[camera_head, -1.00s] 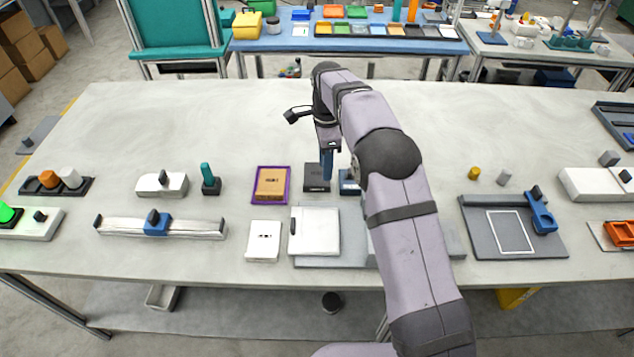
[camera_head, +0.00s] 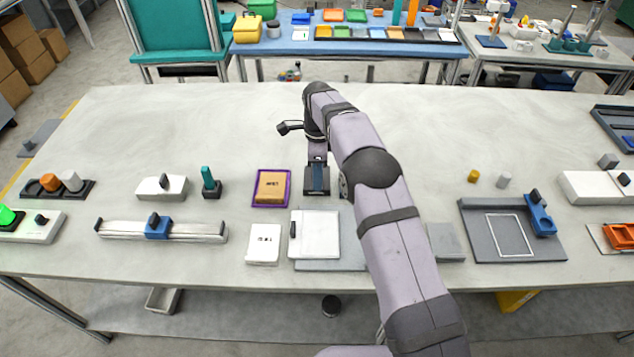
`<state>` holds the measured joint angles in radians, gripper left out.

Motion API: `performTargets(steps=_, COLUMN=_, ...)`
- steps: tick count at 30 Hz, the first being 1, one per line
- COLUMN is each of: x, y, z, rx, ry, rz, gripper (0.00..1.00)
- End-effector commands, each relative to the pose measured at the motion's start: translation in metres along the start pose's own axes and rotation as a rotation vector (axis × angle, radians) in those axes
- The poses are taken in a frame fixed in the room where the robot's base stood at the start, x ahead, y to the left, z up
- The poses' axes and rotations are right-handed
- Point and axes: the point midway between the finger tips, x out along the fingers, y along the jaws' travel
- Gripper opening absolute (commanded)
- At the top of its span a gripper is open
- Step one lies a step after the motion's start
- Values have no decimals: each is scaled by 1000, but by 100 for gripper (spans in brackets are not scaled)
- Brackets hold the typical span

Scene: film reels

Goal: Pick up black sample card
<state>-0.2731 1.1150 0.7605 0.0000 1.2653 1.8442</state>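The black sample card (camera_head: 308,187) lies on the grey table, just right of a brown card in a purple frame. My gripper (camera_head: 318,188) points down over the black card and covers most of it. The gap between the fingers does not show clearly, so I cannot tell whether they are open or shut. Whether they touch the card is also hidden.
The brown card in the purple frame (camera_head: 272,187) lies close on the left. A white card (camera_head: 263,244) and a white-lidded flat case (camera_head: 316,234) lie in front. A blue-knobbed slide rail (camera_head: 190,231) is further left. The table behind is clear.

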Motion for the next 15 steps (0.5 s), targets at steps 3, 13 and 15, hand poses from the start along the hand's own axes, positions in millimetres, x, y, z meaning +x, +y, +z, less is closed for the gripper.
performTargets(steps=3, x=12, y=1, z=-2, rx=0, ry=2, rz=6, gripper=31)
performTargets(steps=13, x=44, y=0, z=-3, rx=0, ry=0, rz=2, gripper=31)
performTargets(steps=15, x=45, y=0, z=-3, rx=0, ry=0, rz=1, gripper=31)
